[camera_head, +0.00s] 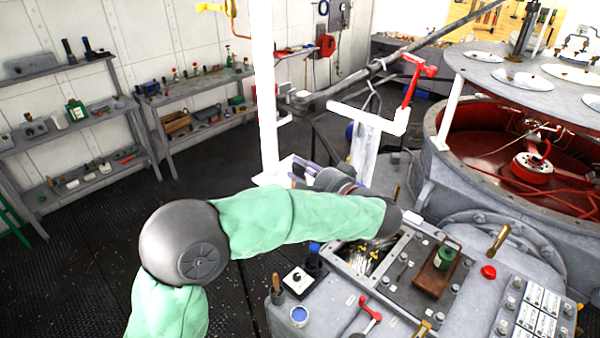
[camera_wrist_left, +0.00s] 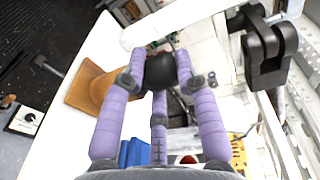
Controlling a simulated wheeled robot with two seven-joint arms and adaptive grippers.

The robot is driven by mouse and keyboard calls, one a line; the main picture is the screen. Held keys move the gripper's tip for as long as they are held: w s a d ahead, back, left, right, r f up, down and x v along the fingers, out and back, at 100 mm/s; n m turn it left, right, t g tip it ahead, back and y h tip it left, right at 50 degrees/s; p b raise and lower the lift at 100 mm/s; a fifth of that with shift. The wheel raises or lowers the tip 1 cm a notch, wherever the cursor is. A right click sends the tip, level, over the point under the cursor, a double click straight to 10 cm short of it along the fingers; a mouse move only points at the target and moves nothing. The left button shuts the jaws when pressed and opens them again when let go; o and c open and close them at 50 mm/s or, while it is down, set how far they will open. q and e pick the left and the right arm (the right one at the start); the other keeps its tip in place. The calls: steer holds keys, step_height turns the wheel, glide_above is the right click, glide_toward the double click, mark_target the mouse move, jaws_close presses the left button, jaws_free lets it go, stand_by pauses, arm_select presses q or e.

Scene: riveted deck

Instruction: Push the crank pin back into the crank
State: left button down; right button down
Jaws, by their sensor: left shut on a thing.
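My left gripper (camera_head: 312,172) is at the end of the green-sleeved arm, its purple fingers beside the white post (camera_head: 265,100). In the left wrist view, the gripper (camera_wrist_left: 160,85) is shut on a short black cylindrical piece (camera_wrist_left: 161,70). This may be the crank pin, but I cannot tell for certain. A long dark bar (camera_head: 385,65), possibly the crank, slants above the gripper in the head view. A black forked joint (camera_wrist_left: 266,48) shows at the upper right of the wrist view, apart from the fingers. Any pin hole is hidden. My right gripper is not in view.
A white bar (camera_wrist_left: 185,22) crosses close beyond the fingers. A red lever (camera_head: 412,85) stands right of the gripper. The grey console (camera_head: 345,310) lies below my forearm. A large round vessel (camera_head: 450,150) stands at the right; open deck (camera_head: 90,250) lies left.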

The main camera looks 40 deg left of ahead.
arm_select(q)
step_height(320, 180, up, 10)
steer(key=shift+f, duration=0.1)
stand_by(0.4)
